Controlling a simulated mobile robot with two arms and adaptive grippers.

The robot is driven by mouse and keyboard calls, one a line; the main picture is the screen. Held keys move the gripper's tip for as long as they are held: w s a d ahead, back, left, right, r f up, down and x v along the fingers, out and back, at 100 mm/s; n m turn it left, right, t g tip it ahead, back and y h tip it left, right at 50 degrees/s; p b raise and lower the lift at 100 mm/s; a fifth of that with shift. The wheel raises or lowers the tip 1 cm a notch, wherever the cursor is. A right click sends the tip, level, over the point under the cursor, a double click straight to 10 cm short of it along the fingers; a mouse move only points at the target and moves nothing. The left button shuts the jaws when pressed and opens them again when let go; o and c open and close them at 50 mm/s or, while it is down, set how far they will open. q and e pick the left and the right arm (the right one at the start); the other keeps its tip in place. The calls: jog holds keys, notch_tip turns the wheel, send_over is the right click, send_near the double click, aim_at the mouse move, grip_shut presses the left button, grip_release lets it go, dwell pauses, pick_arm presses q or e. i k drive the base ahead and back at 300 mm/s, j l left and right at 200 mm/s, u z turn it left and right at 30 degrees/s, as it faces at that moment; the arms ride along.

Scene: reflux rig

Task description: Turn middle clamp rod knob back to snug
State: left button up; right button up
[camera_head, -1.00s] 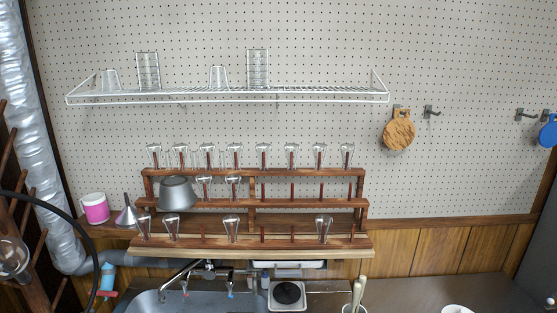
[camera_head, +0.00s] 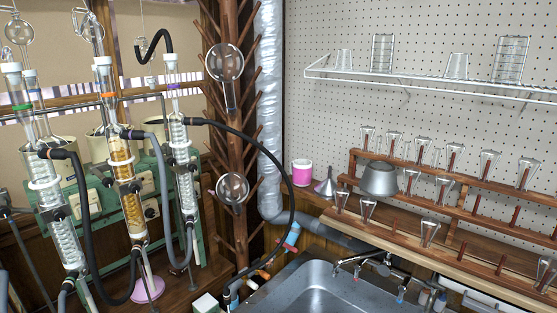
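Three glass condensers stand at the left in the head view. The middle condenser (camera_head: 122,165) holds amber liquid, with an orange collar near its top. A dark clamp (camera_head: 135,187) grips it partway down. Small dark knobs show near it, one (camera_head: 152,213) to its lower right and one (camera_head: 108,181) to its left. I cannot tell which is the rod knob or how tight it is. Neither of my grippers is in view.
The left condenser (camera_head: 55,200) and right condenser (camera_head: 183,165) flank the middle one closely. Black hoses (camera_head: 84,215) loop between them. A green frame (camera_head: 150,160) stands behind. A wooden drying rack (camera_head: 232,130) and metal sink (camera_head: 325,290) lie to the right.

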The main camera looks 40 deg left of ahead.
aim_at(107, 182)
jog(key=u, duration=2.3)
